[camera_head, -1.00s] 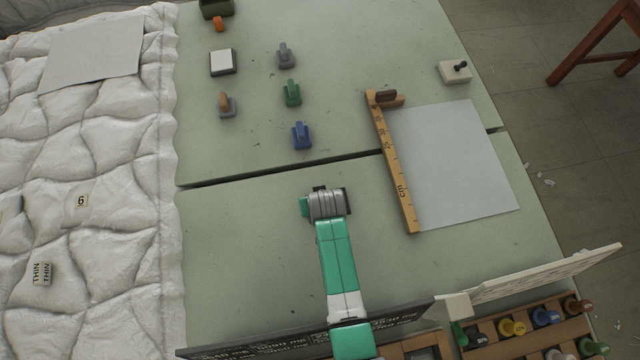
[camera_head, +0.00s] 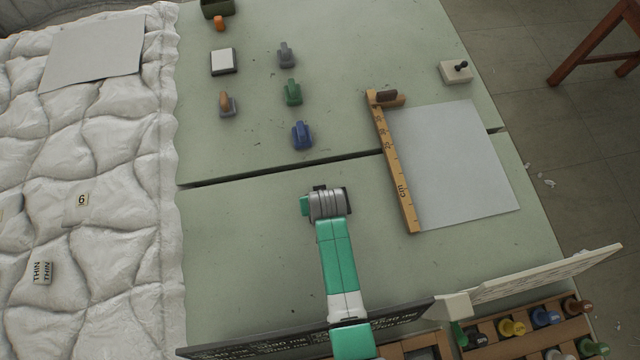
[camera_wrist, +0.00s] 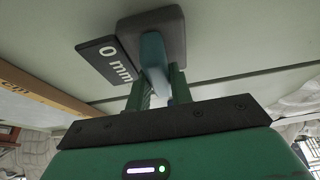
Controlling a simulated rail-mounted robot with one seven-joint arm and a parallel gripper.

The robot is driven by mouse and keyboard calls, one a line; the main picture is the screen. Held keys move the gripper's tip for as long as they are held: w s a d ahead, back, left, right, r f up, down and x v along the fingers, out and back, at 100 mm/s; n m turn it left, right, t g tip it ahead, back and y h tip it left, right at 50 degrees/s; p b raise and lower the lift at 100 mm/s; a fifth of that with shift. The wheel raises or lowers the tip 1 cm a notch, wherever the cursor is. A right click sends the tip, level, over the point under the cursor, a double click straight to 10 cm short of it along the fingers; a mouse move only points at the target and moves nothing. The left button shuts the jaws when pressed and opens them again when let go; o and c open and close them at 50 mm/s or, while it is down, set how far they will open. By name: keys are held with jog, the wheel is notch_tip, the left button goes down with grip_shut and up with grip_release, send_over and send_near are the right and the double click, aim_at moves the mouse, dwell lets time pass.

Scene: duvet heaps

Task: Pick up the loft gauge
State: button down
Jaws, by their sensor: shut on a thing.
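In the wrist view, a gauge with a dark plate reading "0 mm" (camera_wrist: 105,60), a rounded grey block and a blue-grey grip looks like the loft gauge. My gripper (camera_wrist: 160,82) is shut on the grip, one green finger on each side. Whether the gauge is clear of the table I cannot tell. In the head view my arm stands over the near part of the table and hides the fingers and the gauge.
A wooden L-shaped rule (camera_head: 398,185) lies right of my arm beside a grey sheet (camera_head: 455,165). Blue (camera_head: 302,136), green (camera_head: 293,93) and grey (camera_head: 286,55) handled blocks stand beyond. A quilted duvet (camera_head: 100,190) lies left. A gap crosses the table.

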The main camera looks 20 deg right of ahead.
jog(key=shift+r, duration=0.5)
jog(key=shift+s+a+r+p, duration=0.1)
jog(key=shift+a+r+p, duration=0.1)
jog(key=shift+r, duration=0.45)
jog(key=shift+s+a+r+p, duration=0.1)
jog(key=shift+a+r, duration=0.05)
jog(key=shift+r, duration=0.45)
jog(key=s+a+r, duration=0.1)
jog(key=s+a, duration=0.8)
jog(key=a, duration=0.3)
jog(key=shift+a+r+p, duration=0.15)
jog(key=shift+p, duration=0.2)
jog(key=shift+w, duration=0.15)
